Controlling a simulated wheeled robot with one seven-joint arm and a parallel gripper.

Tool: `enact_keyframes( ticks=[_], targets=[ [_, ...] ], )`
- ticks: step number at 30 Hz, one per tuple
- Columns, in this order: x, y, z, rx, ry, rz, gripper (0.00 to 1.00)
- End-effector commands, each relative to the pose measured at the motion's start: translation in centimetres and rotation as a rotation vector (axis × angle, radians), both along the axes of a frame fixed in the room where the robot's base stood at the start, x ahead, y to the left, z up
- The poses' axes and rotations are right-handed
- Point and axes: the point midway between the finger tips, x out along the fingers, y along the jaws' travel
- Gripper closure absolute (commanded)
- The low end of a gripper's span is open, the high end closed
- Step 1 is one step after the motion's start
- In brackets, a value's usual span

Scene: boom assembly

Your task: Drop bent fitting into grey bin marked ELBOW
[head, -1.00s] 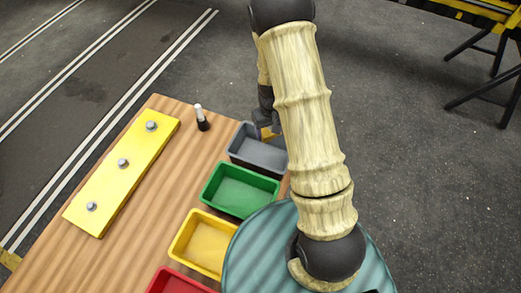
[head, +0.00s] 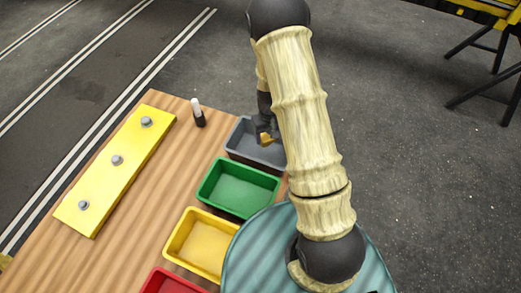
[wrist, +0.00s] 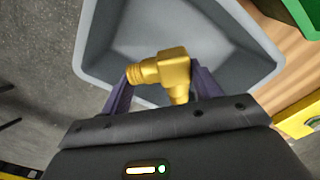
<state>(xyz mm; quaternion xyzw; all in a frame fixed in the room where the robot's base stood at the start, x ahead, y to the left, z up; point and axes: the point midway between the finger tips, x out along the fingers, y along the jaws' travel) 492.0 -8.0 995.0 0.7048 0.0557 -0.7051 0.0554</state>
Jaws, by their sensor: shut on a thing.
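The bent fitting (wrist: 165,72) is a brass-coloured elbow, seen large in the wrist view. My gripper (wrist: 160,88) is shut on it, with a dark finger on each side. The grey bin (wrist: 92,45) lies behind and below the fitting in the wrist view, and its inside looks empty. In the head view, the grey bin (head: 240,149) is at the far end of the bin row, partly hidden by my arm. My gripper (head: 266,136) and the fitting (head: 265,139) appear over the bin there. No ELBOW marking is legible.
A green bin (head: 205,194), a yellow bin (head: 176,246) and a red bin (head: 165,283) line the wooden table (head: 150,200). A yellow block (head: 100,195) with bolts lies at left. A small dark bottle with a white top (head: 198,113) stands near the grey bin.

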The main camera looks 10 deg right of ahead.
Motion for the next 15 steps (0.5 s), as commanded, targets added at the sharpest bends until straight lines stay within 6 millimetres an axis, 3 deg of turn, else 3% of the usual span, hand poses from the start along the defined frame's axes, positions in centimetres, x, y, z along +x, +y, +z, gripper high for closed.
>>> enact_keyframes(
  ticks=[4, 5, 8, 15],
  targets=[
    [0.02, 0.00, 0.08, 0.000, -0.001, 0.000, 0.65],
    [0.02, -0.01, 0.08, 0.000, -0.001, 0.000, 0.34],
    [0.02, -0.01, 0.08, 0.000, -0.001, 0.000, 0.14],
    [0.00, 0.00, 0.05, 0.000, 0.000, 0.000, 0.12]
  ],
)
